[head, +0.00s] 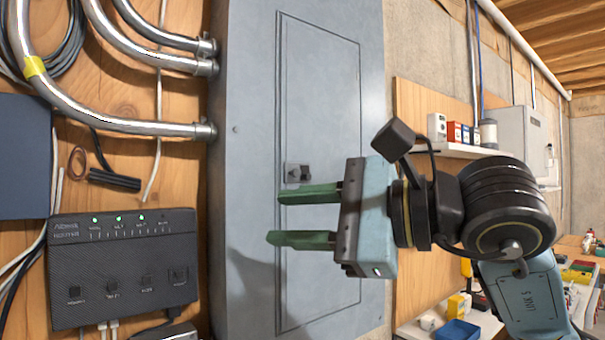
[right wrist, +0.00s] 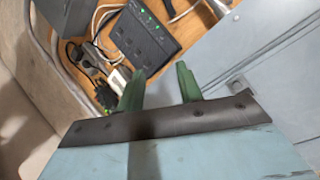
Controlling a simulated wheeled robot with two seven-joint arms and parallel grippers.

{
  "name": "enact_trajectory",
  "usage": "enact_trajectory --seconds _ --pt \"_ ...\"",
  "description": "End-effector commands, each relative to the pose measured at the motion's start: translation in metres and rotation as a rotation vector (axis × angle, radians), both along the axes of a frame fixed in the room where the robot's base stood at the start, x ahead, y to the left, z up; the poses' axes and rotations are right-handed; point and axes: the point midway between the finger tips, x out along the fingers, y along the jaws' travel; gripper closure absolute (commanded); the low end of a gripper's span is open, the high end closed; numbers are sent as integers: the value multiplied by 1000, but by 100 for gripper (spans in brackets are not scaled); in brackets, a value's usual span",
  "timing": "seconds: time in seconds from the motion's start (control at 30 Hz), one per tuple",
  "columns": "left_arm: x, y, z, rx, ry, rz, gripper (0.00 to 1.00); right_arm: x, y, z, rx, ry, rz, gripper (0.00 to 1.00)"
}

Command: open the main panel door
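The main panel (head: 250,120) is a tall grey metal box that fills the middle of the head view. Its door (head: 325,110) is a framed rectangle on the front and looks shut. A small dark latch (head: 298,173) sits on the door's left side; it also shows in the right wrist view (right wrist: 238,87). My right gripper (head: 275,218) is in front of the door, just below the latch in the head view. Its two green fingers are apart with nothing between them. I cannot tell if a finger touches the door. My left gripper is not in view.
A black router (head: 123,268) with green lights is mounted on the plywood left of the panel, with cables below it. Metal conduits (head: 150,128) enter the panel's left side. To the right are a shelf (head: 465,151) and a workbench with a blue bin (head: 457,331).

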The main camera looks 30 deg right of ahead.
Motion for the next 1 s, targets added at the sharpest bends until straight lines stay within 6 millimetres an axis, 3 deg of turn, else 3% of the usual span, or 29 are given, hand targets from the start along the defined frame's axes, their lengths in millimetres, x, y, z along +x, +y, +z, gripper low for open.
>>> enact_trajectory --seconds 0.1,0.2,0.3,0.47,1.0 --pt "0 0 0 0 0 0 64 -4 -49 28 -86 -85 -249 64" --pt "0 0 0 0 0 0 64 -10 -76 42 -115 -118 -386 64" --pt "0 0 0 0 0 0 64 -14 -91 48 -123 -131 -456 64" --pt "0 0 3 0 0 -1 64 -1 -93 50 -124 -130 -473 64" --pt "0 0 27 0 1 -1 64 101 -84 50 -124 -128 -468 64"
